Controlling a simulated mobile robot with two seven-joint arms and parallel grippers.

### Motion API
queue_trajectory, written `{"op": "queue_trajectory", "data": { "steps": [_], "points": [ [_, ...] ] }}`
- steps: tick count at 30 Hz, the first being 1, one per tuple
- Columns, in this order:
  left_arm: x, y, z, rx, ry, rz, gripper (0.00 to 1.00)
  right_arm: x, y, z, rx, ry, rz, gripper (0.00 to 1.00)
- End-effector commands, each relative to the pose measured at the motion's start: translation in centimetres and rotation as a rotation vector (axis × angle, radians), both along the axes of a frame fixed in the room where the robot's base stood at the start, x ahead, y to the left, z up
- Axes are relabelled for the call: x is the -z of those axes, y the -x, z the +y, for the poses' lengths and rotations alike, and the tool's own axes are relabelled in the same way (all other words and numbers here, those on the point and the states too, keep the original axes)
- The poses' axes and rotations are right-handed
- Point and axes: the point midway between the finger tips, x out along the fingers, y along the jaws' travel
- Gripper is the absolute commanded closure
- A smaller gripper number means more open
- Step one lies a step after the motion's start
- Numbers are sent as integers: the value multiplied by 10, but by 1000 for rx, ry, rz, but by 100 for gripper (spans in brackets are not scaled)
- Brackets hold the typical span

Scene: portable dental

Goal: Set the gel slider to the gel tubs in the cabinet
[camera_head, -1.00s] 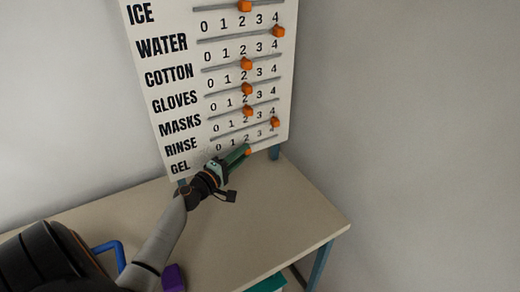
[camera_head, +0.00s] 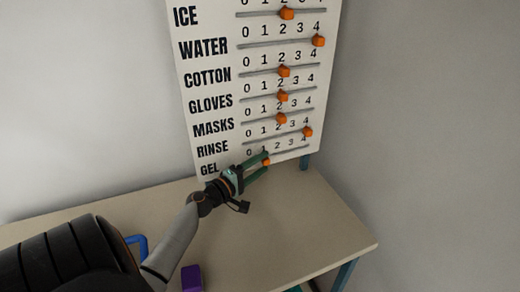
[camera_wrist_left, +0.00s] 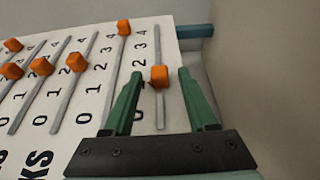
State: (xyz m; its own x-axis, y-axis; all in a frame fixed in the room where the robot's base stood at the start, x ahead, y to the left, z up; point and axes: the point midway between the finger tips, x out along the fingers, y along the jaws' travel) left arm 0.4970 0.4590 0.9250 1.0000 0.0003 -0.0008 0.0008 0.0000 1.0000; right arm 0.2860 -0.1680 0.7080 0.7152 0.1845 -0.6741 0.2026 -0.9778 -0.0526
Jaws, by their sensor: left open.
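The gel slider's orange knob (camera_head: 266,161) sits on the lowest slot of the white board, beside the GEL label (camera_head: 209,170). It is around the 1 or 2 mark; the exact mark is hard to read. My left gripper (camera_head: 267,160) is open, with one green finger on each side of the knob. In the left wrist view the knob (camera_wrist_left: 159,77) lies between the spread fingertips (camera_wrist_left: 159,73), with visible gaps on both sides. My right gripper is not in view. No cabinet or gel tubs can be made out.
Other orange knobs, such as the rinse knob (camera_head: 308,132) and the masks knob (camera_head: 281,119), sit close above. The board stands on a beige table (camera_head: 300,225) that is mostly clear. A purple block (camera_head: 191,278) is near the front.

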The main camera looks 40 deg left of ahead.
Motion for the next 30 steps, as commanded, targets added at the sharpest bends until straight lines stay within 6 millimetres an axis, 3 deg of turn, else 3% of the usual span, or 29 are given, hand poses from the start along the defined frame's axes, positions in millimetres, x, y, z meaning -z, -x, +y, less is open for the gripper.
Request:
{"op": "queue_trajectory", "data": {
  "steps": [8, 21, 30],
  "points": [
    [2, 14, 0, -2, 0, 1, 43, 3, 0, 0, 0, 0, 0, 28],
    [3, 102, 0, -1, 0, 2, 43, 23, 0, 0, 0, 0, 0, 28],
    [0, 125, 0, 0, 0, 0, 43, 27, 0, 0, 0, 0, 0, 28]
  ]
}}
